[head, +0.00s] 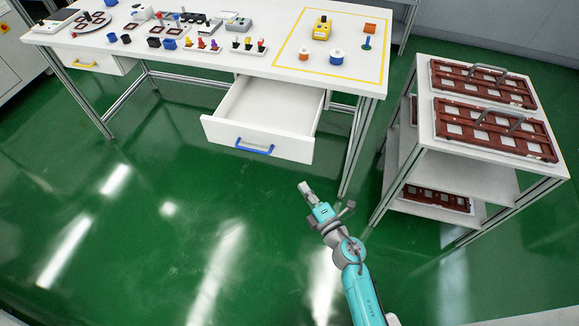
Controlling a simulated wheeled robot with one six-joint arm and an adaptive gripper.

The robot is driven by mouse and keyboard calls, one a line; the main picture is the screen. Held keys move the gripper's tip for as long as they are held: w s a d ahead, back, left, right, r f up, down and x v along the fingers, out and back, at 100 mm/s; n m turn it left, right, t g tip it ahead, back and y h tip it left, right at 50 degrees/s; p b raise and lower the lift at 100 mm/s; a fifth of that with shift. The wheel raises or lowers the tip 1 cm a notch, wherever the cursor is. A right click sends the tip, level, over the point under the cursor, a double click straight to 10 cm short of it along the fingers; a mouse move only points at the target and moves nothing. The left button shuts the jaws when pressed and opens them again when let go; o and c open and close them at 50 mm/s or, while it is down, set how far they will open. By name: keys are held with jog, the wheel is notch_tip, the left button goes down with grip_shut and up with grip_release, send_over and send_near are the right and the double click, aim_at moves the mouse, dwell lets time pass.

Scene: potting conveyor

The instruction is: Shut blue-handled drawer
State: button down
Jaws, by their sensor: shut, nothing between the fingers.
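The white drawer (258,133) with the blue handle (254,147) is pulled out from under the white workbench (188,60). Its inside looks empty. My gripper (305,188) is shut and empty. It is in front of the drawer, below and to the right of the drawer front in the picture, and apart from it. My teal arm reaches up from the bottom right.
A drawer with a yellow handle (81,64) is under the bench at left. Several small parts and a yellow device (321,28) stand on the bench. A white cart (470,170) with red-brown trays is at right. Green floor (130,220) is clear at left.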

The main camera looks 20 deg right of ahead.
send_near(288, 149)
jog(key=w+a, duration=0.3)
jog(key=a, duration=0.1)
jog(key=shift+w+d+f, duration=0.15)
jog(key=shift+w+d, duration=1.25)
jog(key=shift+w, duration=0.2)
jog(key=shift+w+d, duration=0.1)
